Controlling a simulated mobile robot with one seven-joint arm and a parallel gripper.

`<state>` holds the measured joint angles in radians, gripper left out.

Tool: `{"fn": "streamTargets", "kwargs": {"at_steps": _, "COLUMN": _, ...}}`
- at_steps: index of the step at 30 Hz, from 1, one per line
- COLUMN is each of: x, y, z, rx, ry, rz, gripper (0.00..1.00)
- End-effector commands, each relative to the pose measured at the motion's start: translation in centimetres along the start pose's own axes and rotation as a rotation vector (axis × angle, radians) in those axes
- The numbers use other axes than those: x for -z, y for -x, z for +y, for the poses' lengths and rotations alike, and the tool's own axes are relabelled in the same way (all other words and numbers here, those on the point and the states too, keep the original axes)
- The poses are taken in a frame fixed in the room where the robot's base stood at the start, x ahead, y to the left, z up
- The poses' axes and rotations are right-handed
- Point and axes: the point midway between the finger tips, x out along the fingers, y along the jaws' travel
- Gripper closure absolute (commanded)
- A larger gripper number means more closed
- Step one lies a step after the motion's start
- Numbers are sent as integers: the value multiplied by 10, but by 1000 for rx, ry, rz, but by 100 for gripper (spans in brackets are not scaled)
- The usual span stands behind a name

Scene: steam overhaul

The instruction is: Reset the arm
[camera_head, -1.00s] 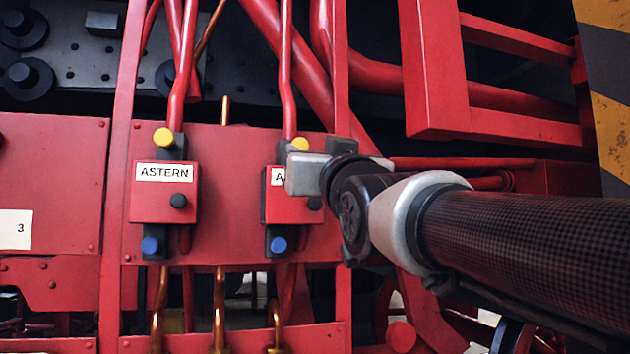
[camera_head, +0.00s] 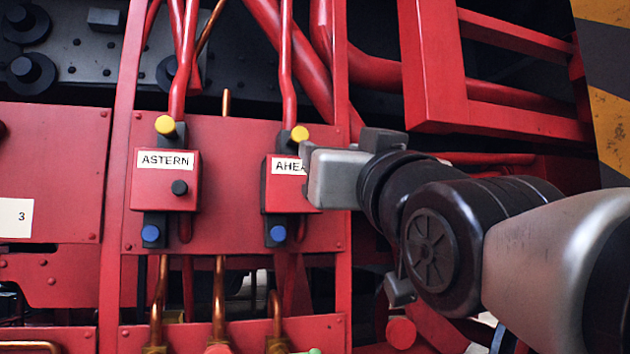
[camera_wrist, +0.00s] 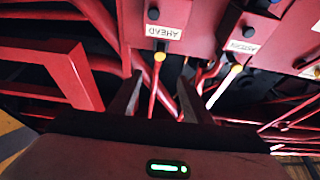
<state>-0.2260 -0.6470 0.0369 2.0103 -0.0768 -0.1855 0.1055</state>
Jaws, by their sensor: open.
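My gripper (camera_head: 308,176) is in front of the right edge of the red AHEAD box (camera_head: 282,202) in the head view and hides part of its label. Its two dark fingers stand apart in the wrist view (camera_wrist: 162,98), with nothing held between them. The AHEAD box shows upside down beyond the fingers in the wrist view. The ASTERN box (camera_head: 165,188) is to the left in the head view, clear of the arm. I cannot tell how far the gripper is from the AHEAD box.
Yellow knobs (camera_head: 165,125) sit above the boxes and blue knobs (camera_head: 151,233) below. Red pipes (camera_head: 288,90) and a red frame (camera_head: 435,70) are behind and above the arm. Copper pipes (camera_head: 219,300) run below. A striped yellow and grey surface (camera_head: 608,130) stands at the right edge.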

Motion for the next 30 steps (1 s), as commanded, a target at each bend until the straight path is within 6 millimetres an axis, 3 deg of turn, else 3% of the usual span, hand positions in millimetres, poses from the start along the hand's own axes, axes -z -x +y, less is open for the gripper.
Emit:
{"fn": "streamTargets", "kwargs": {"at_steps": 8, "x": -10, "y": 0, "z": 4, "rx": -11, "ry": 3, "rz": -36, "gripper": 55}}
{"fn": "streamTargets", "kwargs": {"at_steps": 11, "x": -43, "y": 4, "z": 16, "rx": -42, "ry": 10, "rz": -155, "gripper": 55}}
{"fn": "streamTargets", "kwargs": {"at_steps": 14, "x": -100, "y": 22, "z": 36, "rx": -94, "ry": 17, "rz": -357, "gripper": 55}}
{"fn": "streamTargets", "kwargs": {"at_steps": 17, "x": -165, "y": 58, "z": 56, "rx": -151, "ry": 11, "rz": -599, "gripper": 55}}
{"fn": "streamTargets", "kwargs": {"at_steps": 21, "x": -240, "y": 130, "z": 76, "rx": -219, "ry": -13, "rz": -933, "gripper": 55}}
{"fn": "streamTargets", "kwargs": {"at_steps": 24, "x": -277, "y": 186, "z": 80, "rx": -253, "ry": -42, "rz": -1143, "gripper": 55}}
{"fn": "streamTargets", "kwargs": {"at_steps": 27, "x": -298, "y": 233, "z": 80, "rx": -275, "ry": -70, "rz": -1303, "gripper": 55}}
{"fn": "streamTargets", "kwargs": {"at_steps": 30, "x": -310, "y": 264, "z": 77, "rx": -285, "ry": -91, "rz": -1406, "gripper": 55}}
